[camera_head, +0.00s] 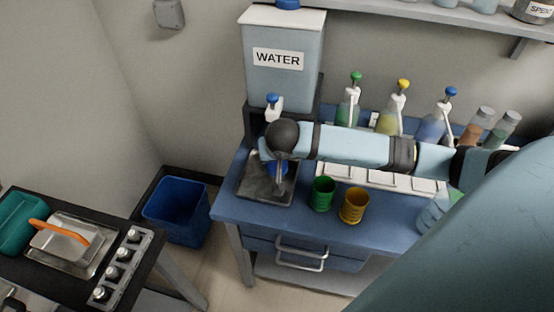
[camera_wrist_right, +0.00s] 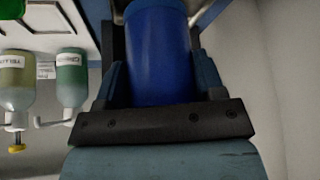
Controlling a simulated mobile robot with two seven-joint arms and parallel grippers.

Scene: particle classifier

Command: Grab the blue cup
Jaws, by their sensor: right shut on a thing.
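My right arm reaches in from the right in the head view, and its gripper (camera_head: 281,178) is over the dark drip tray (camera_head: 256,189) below the water dispenser (camera_head: 283,75). In the wrist view the right gripper (camera_wrist_right: 158,45) is shut on the blue cup (camera_wrist_right: 158,65), with one finger on each side of it. In the head view only a small blue part of the cup (camera_head: 272,168) shows below my wrist; the rest is hidden. I cannot tell whether the cup touches the tray. My left gripper is not in view.
A green cup (camera_head: 322,194) and a yellow cup (camera_head: 354,206) stand right of the tray on the blue table (camera_head: 290,223). Behind my arm are bottles with green (camera_head: 347,108), yellow (camera_head: 390,118) and blue (camera_head: 433,127) tops. A blue bin (camera_head: 177,209) stands on the floor at left.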

